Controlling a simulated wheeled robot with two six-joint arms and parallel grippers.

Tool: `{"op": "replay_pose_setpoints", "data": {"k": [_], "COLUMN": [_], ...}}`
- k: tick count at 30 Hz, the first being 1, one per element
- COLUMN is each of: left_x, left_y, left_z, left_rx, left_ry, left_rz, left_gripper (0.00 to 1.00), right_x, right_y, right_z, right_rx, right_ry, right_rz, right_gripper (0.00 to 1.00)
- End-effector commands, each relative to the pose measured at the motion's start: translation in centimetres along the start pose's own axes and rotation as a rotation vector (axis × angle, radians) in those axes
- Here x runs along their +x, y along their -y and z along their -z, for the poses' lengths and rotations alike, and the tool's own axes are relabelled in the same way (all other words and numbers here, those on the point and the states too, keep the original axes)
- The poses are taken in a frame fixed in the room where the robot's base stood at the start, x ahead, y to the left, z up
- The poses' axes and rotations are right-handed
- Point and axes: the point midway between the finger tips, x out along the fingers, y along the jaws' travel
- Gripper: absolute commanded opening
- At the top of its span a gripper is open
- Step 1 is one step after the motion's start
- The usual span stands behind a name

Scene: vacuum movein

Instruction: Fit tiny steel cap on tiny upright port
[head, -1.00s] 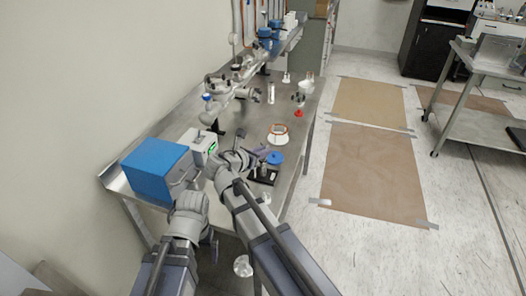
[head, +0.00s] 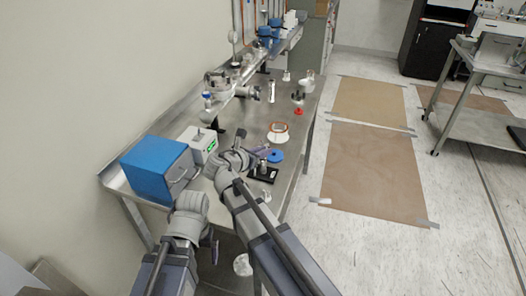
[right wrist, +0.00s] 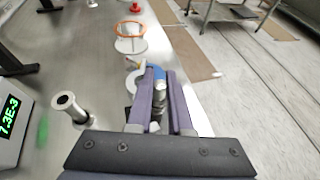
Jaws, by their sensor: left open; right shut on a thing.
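My right gripper (head: 259,151) reaches over the bench, its purple fingers pointing away from the arm. In the right wrist view the fingers (right wrist: 159,78) are closed on a small grey metallic piece (right wrist: 157,98), probably the steel cap; the fingers hide much of it. A small steel upright tube with a flanged top (right wrist: 66,101), which looks like the port, stands left of the fingers and apart from them. I cannot pick this tube out in the head view. My left gripper (head: 213,245) is open and low, by the bench's near edge; its fingertips are hard to make out.
A blue box (head: 157,168) and a white display unit (head: 199,145) stand left of my arms. A black block (head: 265,174), a blue disc (head: 276,156) and a white piece with an orange ring (head: 278,132) lie near my right gripper. Metal pipework (head: 232,82) runs behind.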

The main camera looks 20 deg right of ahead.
Motion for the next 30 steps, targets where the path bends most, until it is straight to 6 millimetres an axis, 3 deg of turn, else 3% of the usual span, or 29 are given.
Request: {"op": "replay_pose_setpoints", "data": {"k": [11,12,20,30], "left_x": [0.07,0.07,0.07,0.00], "left_y": [-0.01,-0.01,-0.01,0.00], "left_z": [0.00,0.00,0.00,0.00], "left_rx": [0.000,0.000,0.000,0.000], "left_ry": [0.000,0.000,0.000,0.000], "left_rz": [0.000,0.000,0.000,0.000], "left_gripper": [0.96,0.96,0.96,0.96], "right_x": [0.03,0.03,0.03,-0.03], "right_y": [0.00,0.00,-0.01,-0.02], "right_z": [0.05,0.05,0.06,0.01], "right_rx": [0.000,0.000,0.000,0.000], "right_ry": [0.001,0.001,0.000,0.000], "right_rz": [0.000,0.000,0.000,-0.001], "right_gripper": [0.00,0.21,0.51,0.53]}}
